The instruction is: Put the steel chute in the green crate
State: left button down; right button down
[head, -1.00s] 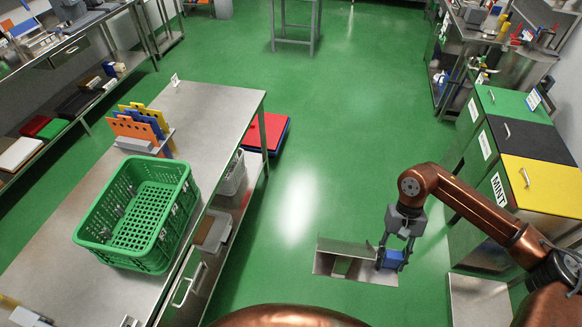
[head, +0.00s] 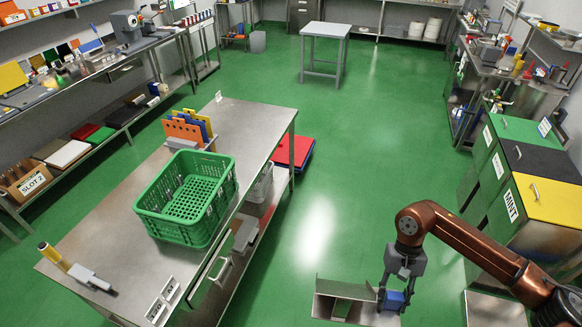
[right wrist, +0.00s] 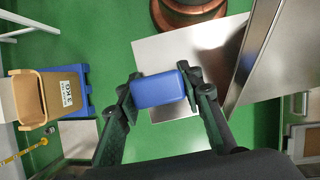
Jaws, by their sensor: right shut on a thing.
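The steel chute (head: 340,289) is an angled sheet-metal piece with a blue grip block (head: 394,300) at its right end. It is low in the head view, held in front of me over the green floor. My right gripper (head: 393,294) is shut on the blue block. In the right wrist view the blue block (right wrist: 160,90) sits between the two fingers, with bright steel plate (right wrist: 190,55) behind it. The green crate (head: 172,228) stands on the steel table at left and looks empty. My left gripper is not in view.
Cabinets with green, black and yellow tops (head: 545,198) line the right. The floor between is clear.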

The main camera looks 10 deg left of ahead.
aim_at(201, 206)
jog(key=u, duration=1.95)
jog(key=i, duration=0.5)
